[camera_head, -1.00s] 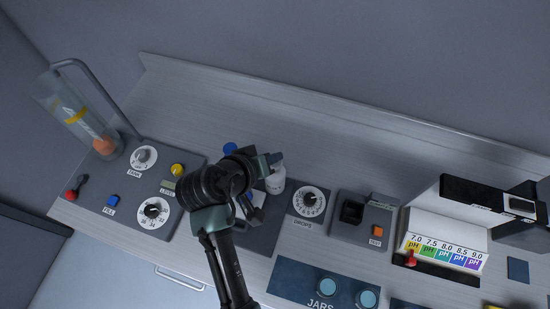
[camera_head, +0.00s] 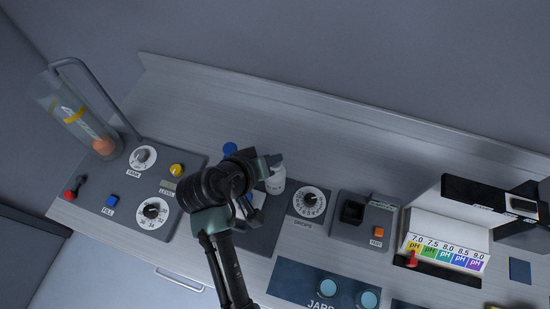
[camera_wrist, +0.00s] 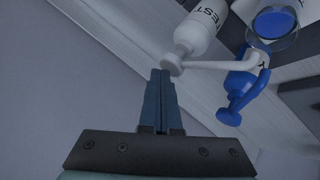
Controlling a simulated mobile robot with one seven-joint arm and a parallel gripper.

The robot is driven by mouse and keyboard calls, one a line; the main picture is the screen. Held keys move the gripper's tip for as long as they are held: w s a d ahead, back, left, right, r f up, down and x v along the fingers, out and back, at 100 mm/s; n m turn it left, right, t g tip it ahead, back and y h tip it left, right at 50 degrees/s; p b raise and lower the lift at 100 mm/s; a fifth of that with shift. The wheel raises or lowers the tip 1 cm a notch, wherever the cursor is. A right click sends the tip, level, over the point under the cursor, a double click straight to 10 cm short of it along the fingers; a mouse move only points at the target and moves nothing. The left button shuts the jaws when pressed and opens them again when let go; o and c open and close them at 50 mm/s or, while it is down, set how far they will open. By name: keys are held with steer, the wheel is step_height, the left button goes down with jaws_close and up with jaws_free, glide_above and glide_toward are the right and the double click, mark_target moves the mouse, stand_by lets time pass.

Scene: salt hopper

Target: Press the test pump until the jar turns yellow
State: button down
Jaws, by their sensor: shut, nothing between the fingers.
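The white test pump bottle (camera_head: 276,181) stands upright right of my gripper in the head view. In the wrist view its white body (camera_wrist: 200,32) reads TEST, and its white pump head (camera_wrist: 173,62) is right beside my fingertips. I cannot tell whether they touch. My gripper (camera_wrist: 161,73) is shut and empty; it also shows above the bottle in the head view (camera_head: 272,159). A round clear vessel, probably the jar (camera_wrist: 275,23), shows blue in the wrist view. In the head view my arm hides that spot.
A blue pump (camera_wrist: 238,92) stands close by in the wrist view. A drops dial (camera_head: 309,202) and a test unit with an orange button (camera_head: 378,232) lie to the right. A pH colour chart (camera_head: 443,250) is further right. A tank panel (camera_head: 130,185) lies left.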

steer(key=shift+f, duration=0.4)
steer(key=shift+r, duration=0.1)
stand_by(0.3)
steer(key=shift+r+p, duration=0.95)
steer(key=shift+r, duration=0.15)
step_height(320, 180, up, 5)
steer(key=p, duration=0.5)
steer(key=shift+r, duration=0.1)
stand_by(0.3)
